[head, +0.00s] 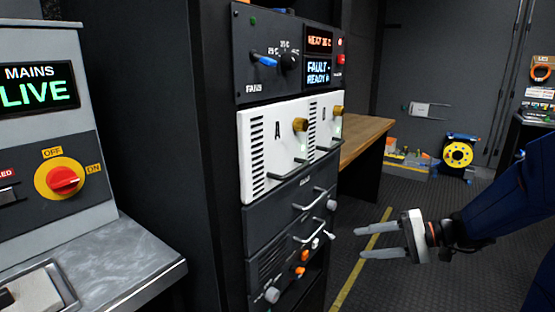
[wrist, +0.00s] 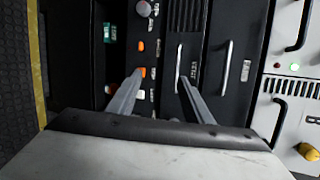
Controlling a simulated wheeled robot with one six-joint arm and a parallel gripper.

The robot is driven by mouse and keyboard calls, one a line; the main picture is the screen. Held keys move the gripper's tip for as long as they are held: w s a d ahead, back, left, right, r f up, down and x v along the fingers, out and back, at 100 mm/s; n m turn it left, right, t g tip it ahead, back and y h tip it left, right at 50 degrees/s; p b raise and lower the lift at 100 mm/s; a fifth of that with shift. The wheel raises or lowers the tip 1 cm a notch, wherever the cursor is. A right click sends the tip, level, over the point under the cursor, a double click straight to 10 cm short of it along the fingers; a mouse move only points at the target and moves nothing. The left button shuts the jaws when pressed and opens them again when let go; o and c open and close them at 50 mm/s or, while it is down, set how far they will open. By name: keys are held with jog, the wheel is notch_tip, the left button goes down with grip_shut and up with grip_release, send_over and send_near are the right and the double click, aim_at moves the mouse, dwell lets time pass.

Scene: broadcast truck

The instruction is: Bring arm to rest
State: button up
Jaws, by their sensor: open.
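My gripper (head: 375,238) is at the right of the head view, with its two grey fingers pointing left toward the equipment rack. The fingers are apart with nothing between them. In the wrist view my gripper (wrist: 160,82) also shows open and empty, in front of the rack's lower dark panels. A gap of floor shows between the fingertips and the rack in the head view. My blue arm link comes in from the right edge.
The rack holds white modules A and B (head: 278,150), a control panel (head: 290,88) reading FAULT and READY, and dark drawers (head: 290,215) with protruding handles. A MAINS LIVE cabinet (head: 95,130) stands left. A wooden bench (head: 366,136) and yellow cable reel (head: 458,153) are behind. Floor is clear around the yellow line.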

jog(key=s+a+f+n+g+h, duration=0.15)
jog(key=s+h, duration=0.25)
jog(key=s, duration=0.6)
jog(key=s+a+f+n+g+h, duration=0.1)
jog(key=s+n+h, duration=0.3)
jog(key=s, duration=0.5)
jog(key=s+d+r+t+h, duration=0.2)
jog(key=s+d+t+h, duration=0.1)
jog(key=s+d+h, duration=0.1)
jog(key=shift+s+d+h, duration=0.15)
jog(key=shift+d+h, duration=0.35)
jog(key=shift+d, duration=0.4)
